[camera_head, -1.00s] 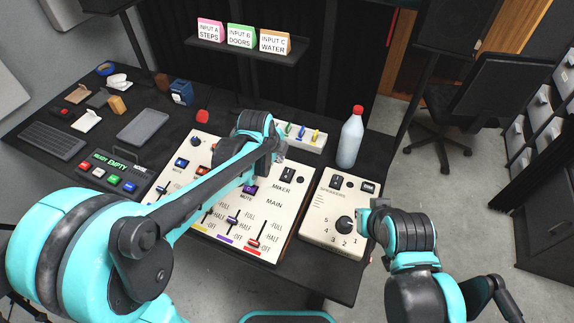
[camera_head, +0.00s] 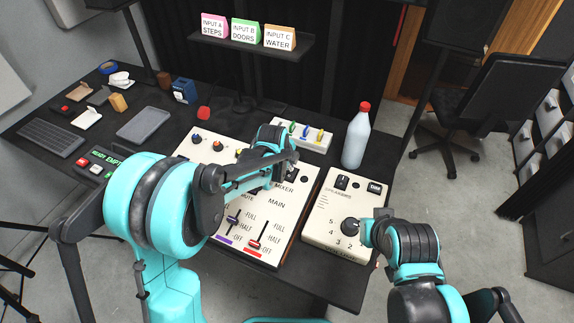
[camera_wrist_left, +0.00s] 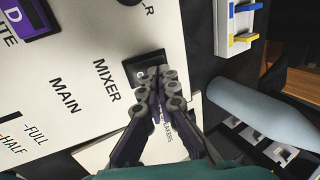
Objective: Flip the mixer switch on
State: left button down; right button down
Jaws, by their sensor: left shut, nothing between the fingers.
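The white mixer panel (camera_head: 275,215) lies on the desk, with the MIXER label (camera_head: 285,188) near its right edge. In the left wrist view the black mixer switch (camera_wrist_left: 140,63) is beside the MIXER label, partly covered by my fingers. My left gripper (camera_wrist_left: 162,76) is shut and empty, its fingertips over the switch; I cannot tell whether they touch it. In the head view my left gripper (camera_head: 290,165) hides the switch. My right gripper (camera_head: 366,232) is beside the black knob (camera_head: 350,227) of the speakers box; its jaws are unclear.
The speakers box (camera_head: 330,250) stands right of the mixer. A white bottle with a red cap (camera_head: 356,140) stands behind it. A white strip with colored levers (camera_head: 302,135) lies behind the mixer. Signs (camera_head: 243,32) stand on a shelf at the back.

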pick_arm(q)
jog(key=shift+w+d+f, duration=0.1)
jog(key=shift+w+f, duration=0.15)
jog(key=shift+f, duration=0.35)
jog(key=shift+w+d+f+g, duration=0.1)
jog(key=shift+w+g, duration=0.2)
jog(key=shift+g, duration=0.1)
jog(key=shift+f, duration=0.2)
jog(key=shift+s, duration=0.15)
